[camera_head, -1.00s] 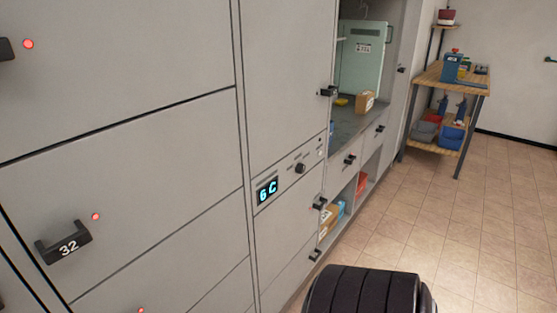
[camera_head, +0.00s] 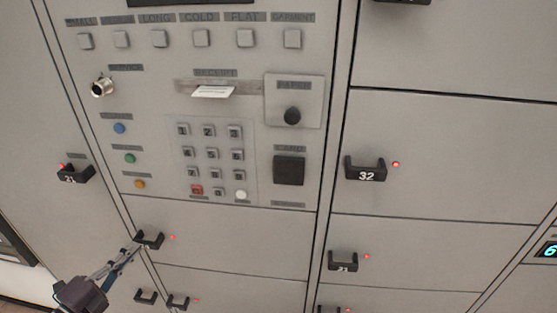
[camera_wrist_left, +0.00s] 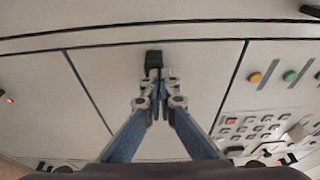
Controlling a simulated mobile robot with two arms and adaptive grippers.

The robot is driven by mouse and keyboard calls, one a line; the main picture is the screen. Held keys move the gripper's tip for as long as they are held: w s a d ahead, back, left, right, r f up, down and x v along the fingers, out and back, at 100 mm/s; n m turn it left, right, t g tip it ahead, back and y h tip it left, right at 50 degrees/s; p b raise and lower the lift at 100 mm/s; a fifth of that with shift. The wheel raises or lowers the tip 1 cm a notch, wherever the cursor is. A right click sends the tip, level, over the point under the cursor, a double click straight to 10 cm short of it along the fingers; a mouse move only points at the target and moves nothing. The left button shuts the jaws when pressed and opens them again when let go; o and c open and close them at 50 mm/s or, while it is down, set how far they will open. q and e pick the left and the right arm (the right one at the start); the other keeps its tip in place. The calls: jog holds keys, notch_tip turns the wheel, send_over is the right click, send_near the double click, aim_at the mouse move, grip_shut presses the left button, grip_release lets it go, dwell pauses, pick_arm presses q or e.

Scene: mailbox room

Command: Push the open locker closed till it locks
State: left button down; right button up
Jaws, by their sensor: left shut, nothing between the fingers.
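The locker door (camera_head: 235,243) below the keypad panel has a black handle (camera_head: 150,240) at its left end and a red light beside it. My left gripper (camera_head: 134,246) is shut and empty, its fingertips at or just in front of this handle. In the left wrist view the closed fingertips (camera_wrist_left: 160,76) meet close to a black handle (camera_wrist_left: 154,58) on a pale door; I cannot tell if they touch it. The locker doors in view look flush, with no clear gap, and I cannot tell which one is open. My right gripper is not in view.
The keypad panel (camera_head: 213,158) has buttons, a receipt slot and a card reader (camera_head: 289,170). Locker door 32 (camera_head: 450,155) is on the right, and door 21 (camera_head: 45,140) on the left. Several more handles are below. A little floor shows at the lower left.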

pick_arm(q)
jog(key=v, duration=1.2)
jog(key=s+a+f+n+g+y, duration=0.1)
jog(key=a+f+n+y, duration=0.15)
jog(key=f+n, duration=0.4)
jog(key=s+a+f+n+y, duration=0.1)
jog(key=a+f+n+y, duration=0.2)
jog(key=f, duration=0.7)
jog(key=s+d+f+n+g+y, duration=0.2)
jog(key=s+f+n, duration=0.15)
jog(key=f, duration=0.55)
jog(key=s+d+f+n+g+y, duration=0.1)
jog(key=s+f+n+g, duration=0.15)
jog(key=s+f, duration=0.45)
jog(key=s+d+f+n+g+p, duration=0.1)
jog(key=s+d+f+n+g, duration=0.4)
jog(key=s+d+f, duration=1.3)
jog(key=s+f+g, duration=0.1)
jog(key=s+g, duration=0.3)
jog(key=shift+s+d+f+g+h, duration=0.2)
jog(key=shift+s+f+g+h, duration=0.05)
jog(key=shift+f+g+h, duration=0.15)
